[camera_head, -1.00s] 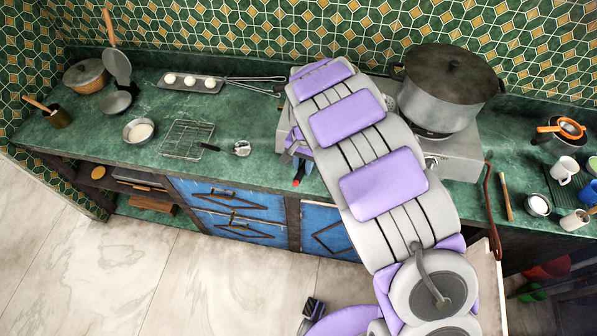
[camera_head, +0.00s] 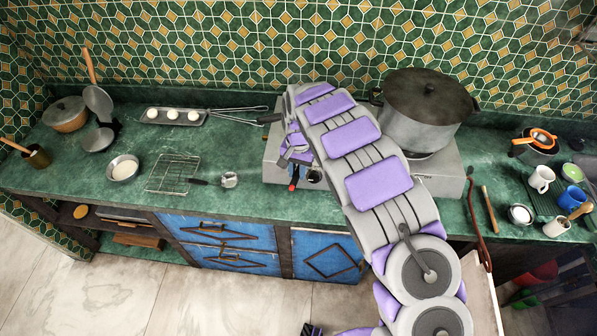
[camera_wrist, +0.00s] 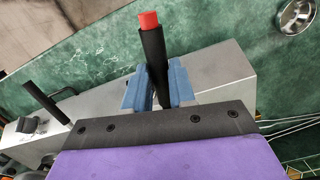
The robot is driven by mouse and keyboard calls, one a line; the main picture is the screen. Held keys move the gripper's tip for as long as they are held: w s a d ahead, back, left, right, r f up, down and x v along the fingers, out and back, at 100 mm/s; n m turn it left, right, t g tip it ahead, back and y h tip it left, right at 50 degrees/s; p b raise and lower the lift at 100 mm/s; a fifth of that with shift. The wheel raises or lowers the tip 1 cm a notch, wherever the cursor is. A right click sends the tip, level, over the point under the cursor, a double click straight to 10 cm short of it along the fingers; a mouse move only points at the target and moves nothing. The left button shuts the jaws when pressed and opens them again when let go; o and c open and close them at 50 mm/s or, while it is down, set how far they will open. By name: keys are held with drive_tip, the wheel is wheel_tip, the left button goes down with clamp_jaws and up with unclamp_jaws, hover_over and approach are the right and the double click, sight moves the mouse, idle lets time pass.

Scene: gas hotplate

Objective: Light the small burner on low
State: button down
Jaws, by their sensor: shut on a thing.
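The grey gas hotplate (camera_head: 440,178) stands on the green counter. A large lidded pot covers its right side, and my arm hides much of its middle, so I cannot make out the small burner. My gripper (camera_head: 297,152) is over the hotplate's left front part. In the wrist view, its blue fingers (camera_wrist: 158,85) are shut on a black rod with a red end (camera_wrist: 153,50), which looks like a lighter. The red end shows near the hotplate's front edge in the head view (camera_head: 292,186). A dark knob (camera_head: 315,175) sits on the front, right of it; a knob (camera_wrist: 28,125) shows in the wrist view.
The pot (camera_head: 420,115) stands close to the right of my arm. A wire rack (camera_head: 172,174), a bowl (camera_head: 123,168) and a tray (camera_head: 174,117) lie to the left. Mugs (camera_head: 541,179) stand at the right. Some counter left of the hotplate is clear.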

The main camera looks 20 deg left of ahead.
drive_tip(key=shift+a+f, duration=0.1)
drive_tip(key=shift+a, duration=0.2)
drive_tip(key=shift+w+d, duration=0.2)
drive_tip(key=shift+d, duration=0.35)
drive_tip(key=shift+w+d+r, duration=0.15)
drive_tip(key=shift+w+r, duration=0.05)
drive_tip(key=shift+w, duration=0.05)
drive_tip(key=shift+s+a+f, duration=0.1)
drive_tip(key=shift+s+a, duration=0.45)
drive_tip(key=shift+s, duration=0.2)
drive_tip(key=shift+d, duration=0.35)
drive_tip(key=shift+s+d, duration=0.1)
drive_tip(key=shift+s, duration=0.1)
drive_tip(key=s+r, duration=0.2)
drive_tip(key=s, duration=1.4)
drive_tip(key=shift+s+r, duration=0.15)
drive_tip(key=shift+s, duration=0.1)
drive_tip(key=shift+d, duration=0.1)
